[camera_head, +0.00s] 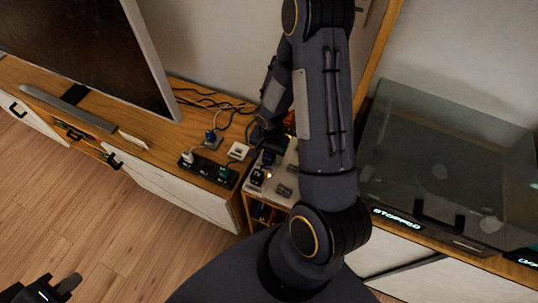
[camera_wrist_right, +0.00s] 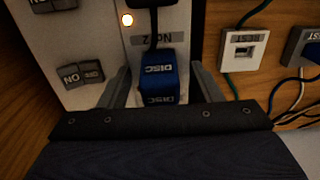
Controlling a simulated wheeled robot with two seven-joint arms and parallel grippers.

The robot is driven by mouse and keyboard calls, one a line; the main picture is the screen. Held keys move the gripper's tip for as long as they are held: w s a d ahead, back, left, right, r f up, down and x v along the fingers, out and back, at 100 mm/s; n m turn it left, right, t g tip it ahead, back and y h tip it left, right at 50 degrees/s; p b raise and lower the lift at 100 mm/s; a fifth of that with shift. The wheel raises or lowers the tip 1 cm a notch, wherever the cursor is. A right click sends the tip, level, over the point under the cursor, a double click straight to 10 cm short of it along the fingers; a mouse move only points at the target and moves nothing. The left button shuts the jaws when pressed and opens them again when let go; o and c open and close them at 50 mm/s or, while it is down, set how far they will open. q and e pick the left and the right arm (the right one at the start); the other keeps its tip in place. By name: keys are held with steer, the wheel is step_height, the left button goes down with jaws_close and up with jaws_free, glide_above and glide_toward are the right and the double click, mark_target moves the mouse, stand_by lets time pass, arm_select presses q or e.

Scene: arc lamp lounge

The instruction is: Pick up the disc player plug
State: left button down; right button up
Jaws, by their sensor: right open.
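The disc player plug (camera_wrist_right: 158,75) is a blue block with "DISC" lettering, upside down in the right wrist view. A black cord runs up from it, and it sits on a pale panel (camera_wrist_right: 100,30). My right gripper (camera_wrist_right: 160,88) is open, with one finger on each side of the plug; I cannot tell whether either finger touches it.
A black power strip (camera_head: 208,172) with several plugs lies left of the panel. A white socket box (camera_head: 238,150) also shows in the wrist view (camera_wrist_right: 243,48). Loose cables (camera_head: 215,101) run behind. A television (camera_head: 85,45) stands left, a covered turntable (camera_head: 440,165) right.

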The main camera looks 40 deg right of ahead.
steer(key=c, duration=1.2)
steer(key=shift+r, duration=0.15)
